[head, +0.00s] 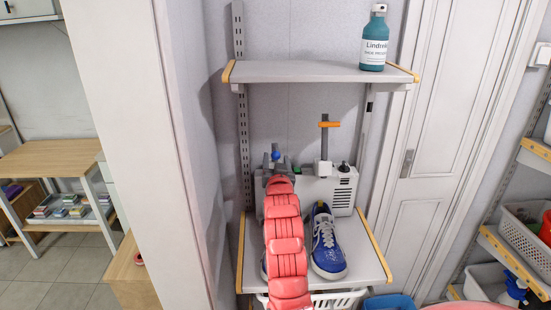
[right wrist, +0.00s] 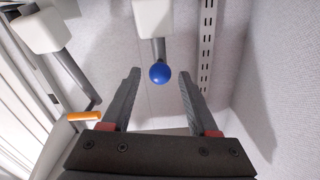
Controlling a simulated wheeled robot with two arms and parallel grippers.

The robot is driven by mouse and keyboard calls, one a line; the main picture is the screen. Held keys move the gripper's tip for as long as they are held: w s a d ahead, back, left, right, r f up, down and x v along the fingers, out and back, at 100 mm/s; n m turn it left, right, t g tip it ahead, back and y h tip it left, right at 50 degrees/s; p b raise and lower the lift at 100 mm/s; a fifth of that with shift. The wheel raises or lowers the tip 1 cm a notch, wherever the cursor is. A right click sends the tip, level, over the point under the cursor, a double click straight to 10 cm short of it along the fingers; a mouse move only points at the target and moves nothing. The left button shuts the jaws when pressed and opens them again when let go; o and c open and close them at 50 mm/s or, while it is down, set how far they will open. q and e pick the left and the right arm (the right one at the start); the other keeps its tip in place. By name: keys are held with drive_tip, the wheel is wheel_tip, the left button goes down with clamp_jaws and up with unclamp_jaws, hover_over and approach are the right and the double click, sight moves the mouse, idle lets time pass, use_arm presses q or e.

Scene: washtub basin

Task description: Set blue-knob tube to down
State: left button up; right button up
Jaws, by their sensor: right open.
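The blue knob (head: 276,155) shows just above my right gripper (head: 277,164) in the head view. In the right wrist view, the blue ball knob (right wrist: 159,73) sits on a short grey tube (right wrist: 158,48) coming from a white block (right wrist: 154,18). My right gripper (right wrist: 160,78) is open, with its fingers on either side of the knob in the picture; I see no contact. The tube's base is hidden by my red right arm in the head view. An orange-knob tube (head: 329,124) stands upright to the right, also visible in the right wrist view (right wrist: 85,116). My left gripper is out of view.
The white machine (head: 342,188) stands at the back of the lower shelf (head: 365,262). A blue shoe (head: 327,248) lies in front, right of my arm. An upper shelf (head: 310,73) with a teal bottle (head: 374,38) overhangs. A side wall (head: 205,150) is close on the left.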

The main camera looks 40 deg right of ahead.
drive_tip(key=p+v, duration=0.2)
drive_tip(key=v, duration=1)
